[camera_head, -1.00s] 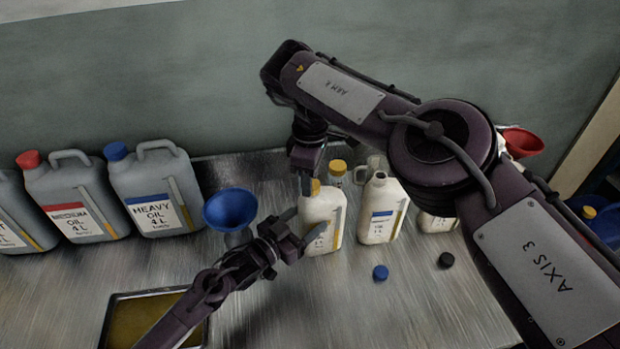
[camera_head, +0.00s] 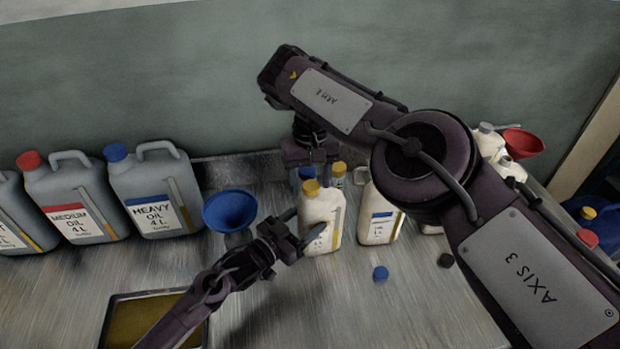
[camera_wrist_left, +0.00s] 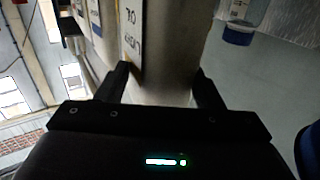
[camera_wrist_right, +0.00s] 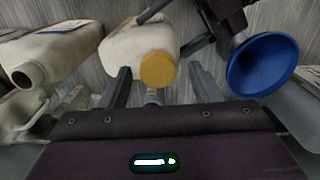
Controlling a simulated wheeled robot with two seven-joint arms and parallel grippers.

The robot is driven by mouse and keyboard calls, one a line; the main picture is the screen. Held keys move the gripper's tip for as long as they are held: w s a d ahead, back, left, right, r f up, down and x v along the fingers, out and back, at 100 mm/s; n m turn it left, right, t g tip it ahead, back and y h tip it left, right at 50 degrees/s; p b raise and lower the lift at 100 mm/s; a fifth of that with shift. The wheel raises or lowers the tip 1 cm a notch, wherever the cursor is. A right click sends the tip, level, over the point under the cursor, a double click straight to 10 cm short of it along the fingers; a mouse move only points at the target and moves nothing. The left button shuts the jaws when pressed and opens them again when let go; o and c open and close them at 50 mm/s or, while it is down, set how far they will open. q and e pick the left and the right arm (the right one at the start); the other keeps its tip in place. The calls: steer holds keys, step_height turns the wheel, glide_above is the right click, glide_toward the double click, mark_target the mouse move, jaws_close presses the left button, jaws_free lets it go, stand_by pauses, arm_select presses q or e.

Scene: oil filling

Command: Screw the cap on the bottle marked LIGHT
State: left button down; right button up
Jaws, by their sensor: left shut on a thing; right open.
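The white bottle (camera_head: 321,221) stands upright on the bench with a yellow cap (camera_head: 310,187) on its mouth. In the left wrist view, the bottle (camera_wrist_left: 166,50) sits between the fingers and its label is partly readable as LIGHT. My left gripper (camera_head: 306,236) is shut on the bottle's body. My right gripper (camera_head: 311,160) is open, above and behind the cap and clear of it. In the right wrist view, the yellow cap (camera_wrist_right: 158,69) lies ahead of the open, empty fingers. I cannot tell how tightly the cap sits.
A white uncapped bottle (camera_head: 379,226) stands to the right. A blue cap (camera_head: 380,273) and a black cap (camera_head: 445,260) lie in front. A blue funnel (camera_head: 230,211) and grey jugs (camera_head: 153,190) are left. A tray (camera_head: 120,297) lies at the front left.

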arm_select(q)
steer(key=shift+f, duration=0.2)
steer(key=shift+s, duration=0.1)
arm_select(e)
step_height(320, 180, up, 8)
steer(key=shift+w+f, duration=0.1)
steer(key=shift+f, duration=0.15)
arm_select(q)
steer(key=c, duration=0.7)
jaws_free()
steer(key=o, duration=0.4)
steer(key=shift+r, duration=0.1)
arm_select(e)
steer(key=shift+w, duration=0.1)
steer(key=shift+f+b, duration=0.8)
arm_select(q)
steer(key=v, duration=0.7)
steer(key=shift+s+a, duration=0.25)
